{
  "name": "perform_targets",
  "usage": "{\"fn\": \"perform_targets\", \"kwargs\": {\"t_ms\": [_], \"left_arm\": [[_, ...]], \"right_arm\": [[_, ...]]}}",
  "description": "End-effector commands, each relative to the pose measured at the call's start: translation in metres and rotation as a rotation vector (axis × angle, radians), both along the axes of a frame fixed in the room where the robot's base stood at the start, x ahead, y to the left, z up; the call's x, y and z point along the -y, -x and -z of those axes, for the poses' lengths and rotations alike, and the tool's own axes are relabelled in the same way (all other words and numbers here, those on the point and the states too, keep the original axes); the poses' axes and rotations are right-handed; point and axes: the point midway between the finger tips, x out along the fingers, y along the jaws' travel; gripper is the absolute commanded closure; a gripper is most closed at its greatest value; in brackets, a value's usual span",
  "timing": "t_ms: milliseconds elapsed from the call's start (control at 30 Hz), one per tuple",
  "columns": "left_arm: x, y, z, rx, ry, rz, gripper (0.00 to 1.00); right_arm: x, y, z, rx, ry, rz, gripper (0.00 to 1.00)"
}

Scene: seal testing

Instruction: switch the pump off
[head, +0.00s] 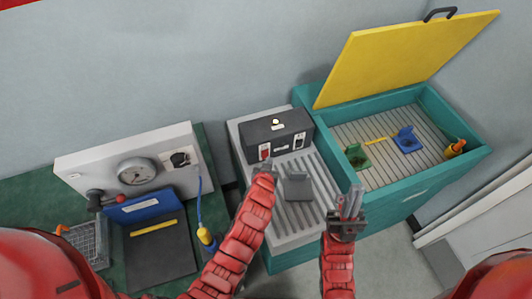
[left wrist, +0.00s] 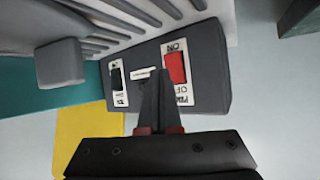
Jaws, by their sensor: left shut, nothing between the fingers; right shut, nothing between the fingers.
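A dark grey control box (head: 278,136) stands at the back of the light ribbed bench. It carries a red rocker switch (head: 265,152) on the left and a black switch (head: 299,142) on the right. In the left wrist view the red rocker switch (left wrist: 176,68) sits on a white plate marked ON and OFF, and the black switch (left wrist: 117,78) is further left. My left gripper (head: 263,167) is shut and empty close by the red switch; its tips (left wrist: 160,72) overlap the box face, and contact cannot be told. My right gripper (head: 351,200) is shut and empty.
A grey block (head: 298,187) stands on the bench just right of my left gripper. A teal chest (head: 412,192) with a raised yellow lid (head: 405,55) is at the right. A white gauge panel (head: 105,158) stands at the left.

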Motion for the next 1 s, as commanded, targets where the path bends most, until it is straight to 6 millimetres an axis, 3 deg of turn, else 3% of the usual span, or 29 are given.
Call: {"fn": "perform_targets", "kwargs": {"t_ms": [533, 1000], "left_arm": [[0.018, 0.042, 0.008, 0.003, 0.002, 0.003, 1.00], [0.019, 0.046, 0.006, 0.001, 0.000, 0.000, 1.00]], "right_arm": [[0.000, 0.000, 0.035, 0.000, 0.000, 0.000, 1.00], [0.000, 0.000, 0.035, 0.000, 0.000, 0.000, 1.00]]}}
